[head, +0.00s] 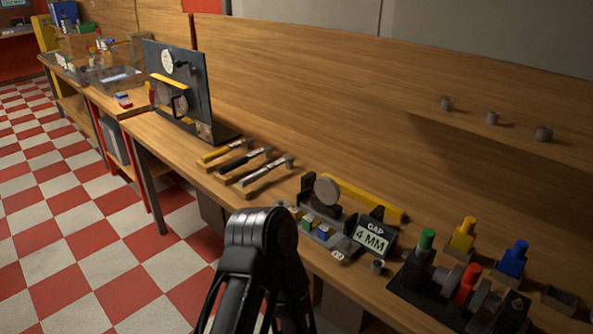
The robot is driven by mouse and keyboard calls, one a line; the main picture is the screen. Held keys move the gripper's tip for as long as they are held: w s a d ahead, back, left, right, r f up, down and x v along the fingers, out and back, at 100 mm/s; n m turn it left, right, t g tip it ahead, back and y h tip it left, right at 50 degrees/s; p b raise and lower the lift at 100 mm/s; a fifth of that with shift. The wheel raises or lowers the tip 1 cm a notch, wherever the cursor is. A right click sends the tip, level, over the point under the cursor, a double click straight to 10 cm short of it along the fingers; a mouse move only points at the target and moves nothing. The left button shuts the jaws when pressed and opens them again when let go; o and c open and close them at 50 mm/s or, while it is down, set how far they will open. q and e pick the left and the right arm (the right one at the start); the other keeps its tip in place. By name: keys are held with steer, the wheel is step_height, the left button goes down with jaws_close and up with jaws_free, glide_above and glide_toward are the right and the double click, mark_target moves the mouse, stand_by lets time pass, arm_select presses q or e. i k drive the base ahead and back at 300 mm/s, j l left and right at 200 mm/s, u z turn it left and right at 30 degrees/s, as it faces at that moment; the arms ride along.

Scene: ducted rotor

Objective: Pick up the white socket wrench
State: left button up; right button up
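Three socket wrenches lie side by side on wooden rests on the workbench, left of the picture's middle. The white socket wrench (264,174) is the nearest of them, with a pale handle and a grey socket head at its right end. The black wrench (240,164) lies beside it, and the yellow wrench (221,153) is farthest. Nothing holds the white wrench. A black link of one of my arms rises at the bottom middle, in front of the bench and apart from the wrenches. I make out no fingertips of either gripper.
Behind the wrenches stands a dark upright panel (190,85) with a rotor. To their right are a gauge fixture with a yellow bar (365,197), a "GAP 4 MM" display (372,237) and coloured pegs (463,235). The checkered floor at left is clear.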

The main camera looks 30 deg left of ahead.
mark_target(288, 159)
steer(key=j+z, duration=0.25)
steer(key=z, duration=0.2)
steer(key=j+z, duration=0.25)
steer(key=z, duration=0.2)
steer(key=j+z, duration=0.2)
steer(key=z, duration=0.2)
steer(key=k+j+z, duration=0.3)
steer(key=j, duration=0.6)
steer(key=k+j+z, duration=0.3)
steer(key=k+j, duration=0.3)
steer(key=j, duration=0.2)
steer(key=k+j+z, duration=0.3)
steer(key=k+j, duration=1)
steer(key=j, duration=0.15)
